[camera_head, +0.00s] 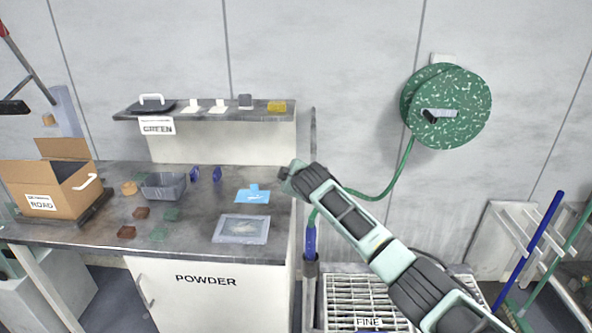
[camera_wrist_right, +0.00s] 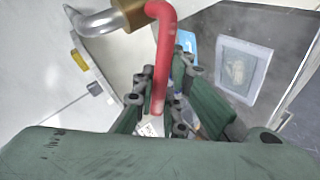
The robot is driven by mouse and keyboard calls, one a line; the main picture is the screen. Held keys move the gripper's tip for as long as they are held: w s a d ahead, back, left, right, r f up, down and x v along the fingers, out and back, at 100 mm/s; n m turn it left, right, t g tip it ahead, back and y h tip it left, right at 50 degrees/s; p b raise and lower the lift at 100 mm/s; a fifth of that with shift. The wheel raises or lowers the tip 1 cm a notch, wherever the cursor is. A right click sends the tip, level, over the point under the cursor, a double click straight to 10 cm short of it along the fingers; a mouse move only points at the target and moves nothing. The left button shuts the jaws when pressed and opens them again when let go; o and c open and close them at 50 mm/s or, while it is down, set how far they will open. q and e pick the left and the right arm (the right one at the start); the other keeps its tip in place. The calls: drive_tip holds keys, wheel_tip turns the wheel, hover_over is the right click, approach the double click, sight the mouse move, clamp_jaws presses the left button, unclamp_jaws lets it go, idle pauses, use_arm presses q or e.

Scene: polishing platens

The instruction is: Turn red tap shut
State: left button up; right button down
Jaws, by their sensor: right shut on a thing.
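The red tap handle (camera_wrist_right: 163,60) shows in the right wrist view as a bent red lever. It joins a brass body (camera_wrist_right: 130,12) with a silver pipe (camera_wrist_right: 97,22) at the upper left. My right gripper (camera_wrist_right: 160,92) is shut on the red lever, with its fingers on both sides of the lever's lower end. In the head view my right gripper (camera_head: 292,178) is at the wall end of the bench, above the green hose. The tap is hidden behind it there. My left gripper is in neither view.
A green hose reel (camera_head: 462,95) hangs on the wall. The bench (camera_head: 200,240) holds an open cardboard box (camera_head: 38,176), a grey tub (camera_head: 163,188), a blue item (camera_head: 253,195) and a framed plate (camera_head: 241,229). A white grating (camera_head: 350,290) lies below my right arm.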

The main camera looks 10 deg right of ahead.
drive_tip(key=shift+a+f+n+g+h, duration=0.3)
drive_tip(key=shift+f+n+g+h, duration=0.1)
drive_tip(key=shift+f+n+h, duration=0.35)
drive_tip(key=shift+f+n+h+b, duration=0.3)
drive_tip(key=shift+f+n+h, duration=0.35)
drive_tip(key=shift+f+h, duration=0.1)
drive_tip(key=c, duration=1.8)
unclamp_jaws()
drive_tip(key=shift+w, duration=0.1)
drive_tip(key=shift+o, duration=0.2)
drive_tip(key=shift+a, duration=0.1)
drive_tip(key=v, duration=1.2)
drive_tip(key=shift+w, duration=0.1)
